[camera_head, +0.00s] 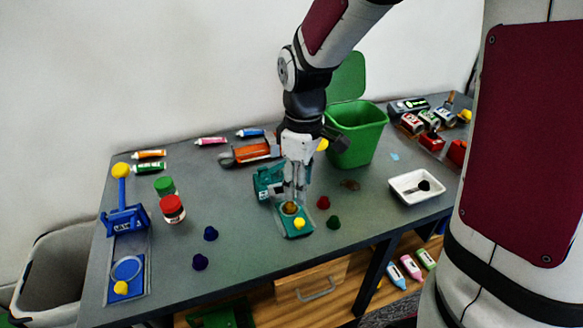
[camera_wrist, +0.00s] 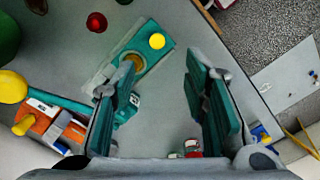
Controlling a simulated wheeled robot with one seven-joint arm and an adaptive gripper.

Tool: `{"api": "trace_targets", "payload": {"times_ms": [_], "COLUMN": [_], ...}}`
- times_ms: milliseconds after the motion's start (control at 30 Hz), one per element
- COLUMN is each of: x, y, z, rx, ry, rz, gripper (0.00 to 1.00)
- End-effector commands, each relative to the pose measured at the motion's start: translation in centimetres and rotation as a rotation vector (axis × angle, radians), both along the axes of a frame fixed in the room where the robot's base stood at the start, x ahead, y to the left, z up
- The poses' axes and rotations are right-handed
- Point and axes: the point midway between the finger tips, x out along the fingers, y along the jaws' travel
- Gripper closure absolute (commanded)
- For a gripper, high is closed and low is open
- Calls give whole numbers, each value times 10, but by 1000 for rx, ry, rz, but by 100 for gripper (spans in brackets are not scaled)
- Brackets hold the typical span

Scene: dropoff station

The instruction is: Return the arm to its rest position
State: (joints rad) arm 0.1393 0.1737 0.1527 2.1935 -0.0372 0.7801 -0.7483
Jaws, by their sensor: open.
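My gripper (camera_head: 293,198) points down over the middle of the table, just above a teal stand (camera_head: 299,230) with a yellow knob on its base. In the wrist view my gripper (camera_wrist: 160,64) has its two fingers wide apart, with nothing between them but grey tabletop. The teal stand (camera_wrist: 166,57) lies ahead of the left finger, partly hidden by it. My arm (camera_head: 305,100) reaches down from the top of the head view and is bent at the wrist. I cannot tell whether a fingertip touches the stand.
A green bin (camera_head: 357,137) with a raised lid stands close behind my gripper on the right. A blue stand (camera_head: 126,222), jars and tubes are at the left. A white tray (camera_head: 402,193) is at the right. Dark blue, red and green knobs lie near the front. Bare tabletop (camera_head: 228,208) lies left of my gripper.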

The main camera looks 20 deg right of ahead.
Motion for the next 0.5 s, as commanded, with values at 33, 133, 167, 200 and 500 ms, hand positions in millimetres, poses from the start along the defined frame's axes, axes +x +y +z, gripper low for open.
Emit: {"api": "trace_targets", "payload": {"times_ms": [33,133,167,200,500], "x": [0,0,-1,-2,-47], "y": [0,0,0,0,-3], "z": [0,1,2,5,69], "rx": [0,0,-1,-4,-18], "ry": [0,-1,-4,-9,-134], "rz": [0,-2,-5,-13,-233], "gripper": [59,59,59,59,59]}}
